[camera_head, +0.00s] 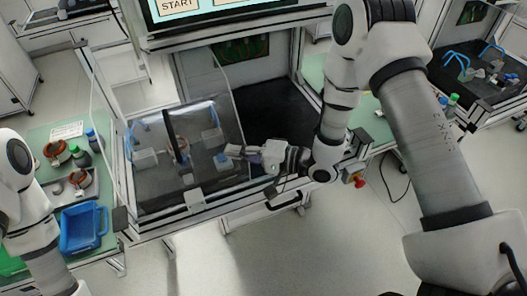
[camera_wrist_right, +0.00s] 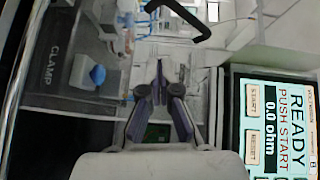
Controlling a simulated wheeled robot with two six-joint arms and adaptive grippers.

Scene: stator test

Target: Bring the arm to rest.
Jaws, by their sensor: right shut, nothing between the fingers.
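My right arm reaches down from the upper right in the head view. Its gripper (camera_head: 240,152) is at the front of the test cell, by the right edge of the clear cover (camera_head: 205,165). In the right wrist view the two dark fingers (camera_wrist_right: 160,78) come together at the tips with nothing between them. My left arm shows at the left edge of the head view, but its gripper is out of the picture.
A tester screen (camera_wrist_right: 275,125) reads READY, PUSH START, 0.0 ohm. A blue bin (camera_head: 104,226) and copper-wound stators (camera_head: 57,150) are on the green left bench. A red button (camera_head: 358,181) is on the cell's front right. The floor in front is clear.

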